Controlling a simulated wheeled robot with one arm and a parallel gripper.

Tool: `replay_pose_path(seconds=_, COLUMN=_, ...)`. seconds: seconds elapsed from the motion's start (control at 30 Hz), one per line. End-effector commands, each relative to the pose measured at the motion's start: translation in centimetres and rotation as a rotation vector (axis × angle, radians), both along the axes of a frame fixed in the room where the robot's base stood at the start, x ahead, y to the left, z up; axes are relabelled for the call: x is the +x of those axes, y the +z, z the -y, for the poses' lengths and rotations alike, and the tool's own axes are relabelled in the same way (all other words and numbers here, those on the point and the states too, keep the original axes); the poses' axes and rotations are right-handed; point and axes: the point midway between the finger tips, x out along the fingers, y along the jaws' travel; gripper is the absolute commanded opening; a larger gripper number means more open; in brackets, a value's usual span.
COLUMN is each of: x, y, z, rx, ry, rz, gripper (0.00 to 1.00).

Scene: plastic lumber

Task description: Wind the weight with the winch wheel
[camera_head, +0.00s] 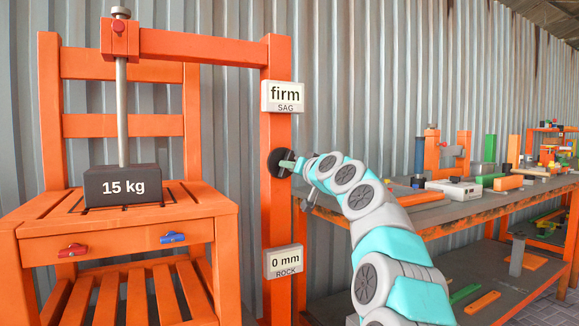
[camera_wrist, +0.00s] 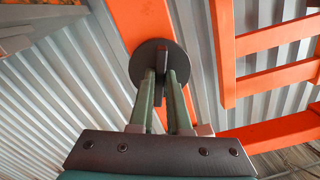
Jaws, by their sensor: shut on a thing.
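The winch wheel (camera_head: 279,163) is a dark disc on the orange post (camera_head: 276,215). It also shows in the wrist view (camera_wrist: 150,58), with a raised bar across its face. My gripper (camera_head: 291,164) is at the wheel, and in the wrist view its green fingers (camera_wrist: 162,80) are shut on that bar. The weight (camera_head: 123,186), a dark block marked 15 kg, sits on the orange chair's seat (camera_head: 200,196). A metal rod (camera_head: 122,110) rises from the weight to the orange overhead arm (camera_head: 195,47).
Signs on the post read "firm SAG" (camera_head: 283,97) and "0 mm ROCK" (camera_head: 284,262). A red knob (camera_head: 72,250) and a blue knob (camera_head: 172,238) are on the chair's front. A workbench (camera_head: 450,213) with several tools and blocks stands at right, close beside my arm.

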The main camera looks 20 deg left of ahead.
Motion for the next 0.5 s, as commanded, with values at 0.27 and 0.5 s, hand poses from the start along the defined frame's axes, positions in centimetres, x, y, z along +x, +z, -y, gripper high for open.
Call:
replay_pose_path(seconds=0.27, x=-0.02, y=0.0, z=-0.01, rx=0.002, ry=0.001, rz=-0.002, gripper=0.17)
replay_pose_path(seconds=0.5, x=-0.02, y=-0.01, z=0.0, rx=0.001, ry=0.0, rz=-0.002, gripper=0.44)
